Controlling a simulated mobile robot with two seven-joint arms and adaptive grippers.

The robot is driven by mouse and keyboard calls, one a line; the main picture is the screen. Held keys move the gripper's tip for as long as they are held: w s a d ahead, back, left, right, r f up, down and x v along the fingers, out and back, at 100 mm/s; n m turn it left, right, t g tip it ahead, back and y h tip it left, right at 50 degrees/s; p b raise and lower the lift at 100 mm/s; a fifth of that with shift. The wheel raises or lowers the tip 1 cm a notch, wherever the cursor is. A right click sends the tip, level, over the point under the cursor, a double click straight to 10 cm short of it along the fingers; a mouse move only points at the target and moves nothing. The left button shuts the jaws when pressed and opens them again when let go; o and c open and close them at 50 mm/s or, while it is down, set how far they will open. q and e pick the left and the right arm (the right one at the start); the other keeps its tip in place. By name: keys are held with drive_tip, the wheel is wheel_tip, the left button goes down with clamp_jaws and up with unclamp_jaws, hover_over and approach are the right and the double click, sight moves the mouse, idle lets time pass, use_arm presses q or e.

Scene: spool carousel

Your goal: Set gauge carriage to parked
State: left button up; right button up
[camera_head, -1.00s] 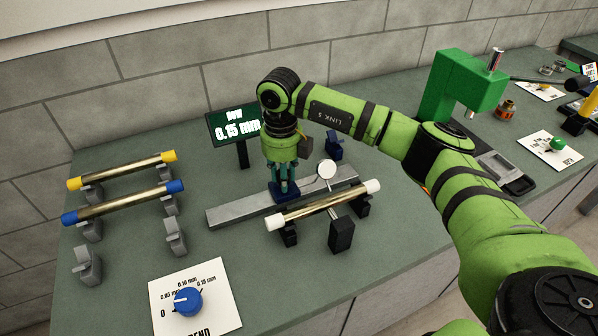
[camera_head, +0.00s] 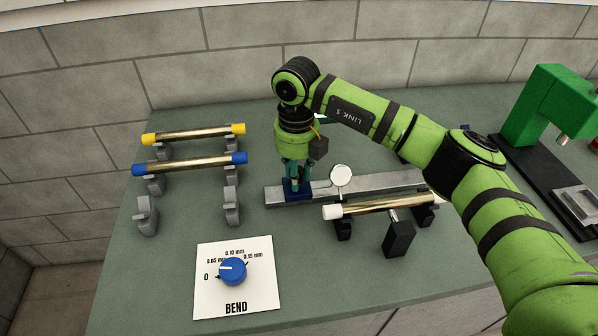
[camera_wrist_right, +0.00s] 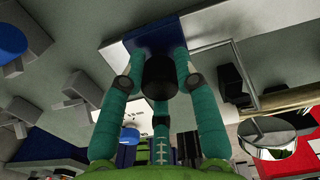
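The gauge carriage (camera_head: 297,190) is a dark blue block on the grey rail (camera_head: 385,182), near the rail's left end. Its round white dial (camera_head: 340,175) is just right of it, near the left end of the white-capped brass tube. My right gripper (camera_head: 296,178) points down over the carriage. In the wrist view its teal fingers (camera_wrist_right: 158,72) close on both sides of a black upright knob (camera_wrist_right: 160,76), with their tips at the blue block (camera_wrist_right: 152,32). My left gripper is not in view.
The white-capped tube (camera_head: 380,205) lies on black supports in front of the rail. Yellow-capped (camera_head: 195,133) and blue-capped (camera_head: 190,163) tubes rest on grey stands at left. A blue BEND knob (camera_head: 232,270) is at front. A green machine (camera_head: 545,105) stands at right.

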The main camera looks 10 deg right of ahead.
drive_tip(key=o, duration=0.3)
wheel_tip(320, 180, up, 12)
idle(0.5)
drive_tip(key=shift+r, duration=0.1)
